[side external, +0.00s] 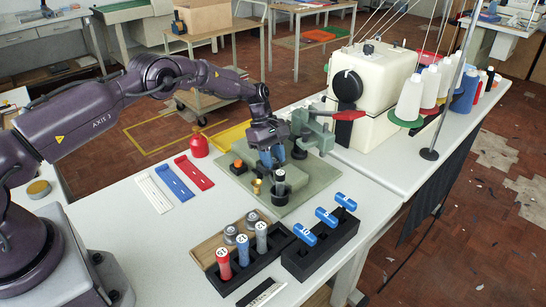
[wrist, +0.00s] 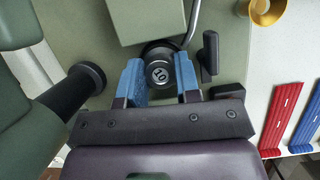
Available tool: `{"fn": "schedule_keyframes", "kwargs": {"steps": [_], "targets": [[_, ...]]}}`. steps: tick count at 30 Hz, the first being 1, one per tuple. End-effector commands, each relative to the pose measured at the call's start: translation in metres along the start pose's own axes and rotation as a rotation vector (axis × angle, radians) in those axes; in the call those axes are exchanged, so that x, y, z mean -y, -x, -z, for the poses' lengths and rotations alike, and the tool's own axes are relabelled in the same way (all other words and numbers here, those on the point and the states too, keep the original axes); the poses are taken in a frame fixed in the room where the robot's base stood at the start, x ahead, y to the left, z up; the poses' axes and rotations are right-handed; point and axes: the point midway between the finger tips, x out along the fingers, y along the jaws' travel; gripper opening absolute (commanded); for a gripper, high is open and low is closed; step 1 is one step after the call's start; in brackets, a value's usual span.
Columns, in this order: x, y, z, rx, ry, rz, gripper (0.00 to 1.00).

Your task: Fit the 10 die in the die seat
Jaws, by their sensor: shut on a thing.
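My gripper (wrist: 160,82) has its two blue fingers closed on the sides of a round dark die (wrist: 158,74) with a pale numbered face, which looks like 10. In the side external view my gripper (side external: 271,162) is low over the green base plate (side external: 238,181), and its fingers hide the die. In the wrist view the die is next to a green block (wrist: 138,18), with a bent metal rod beside it. The die seat cannot be made out clearly under the die, so I cannot tell whether the die is in it or above it.
A green clamp arm (side external: 312,131) stands close on the right. A brass cup (side external: 257,186) and a black lever (wrist: 208,54) are near the fingers. Two grey dies (side external: 230,235) stand on a wooden tray. Black racks (side external: 318,258) hold coloured numbered tools. White, blue and red strips (side external: 194,172) lie left.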

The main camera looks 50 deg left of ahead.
Motion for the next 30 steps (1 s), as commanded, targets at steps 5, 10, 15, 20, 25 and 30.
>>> {"fn": "schedule_keyframes", "kwargs": {"steps": [5, 10, 15, 20, 25, 30], "targets": [[0.0, -0.003, 0.001, 0.0, 0.0, 0.0, 0.0], [0.0, -0.006, 0.003, 0.0, 0.0, 0.0, 0.4], [0.0, -0.006, 0.003, 0.0, 0.0, 0.0, 0.56], [0.0, -0.006, 0.002, 0.0, 0.0, 0.0, 0.56], [-0.001, 0.007, 0.0, -0.001, 0.0, -0.002, 0.56], [-0.001, 0.041, 0.0, -0.001, 0.001, -0.005, 0.56]]}}
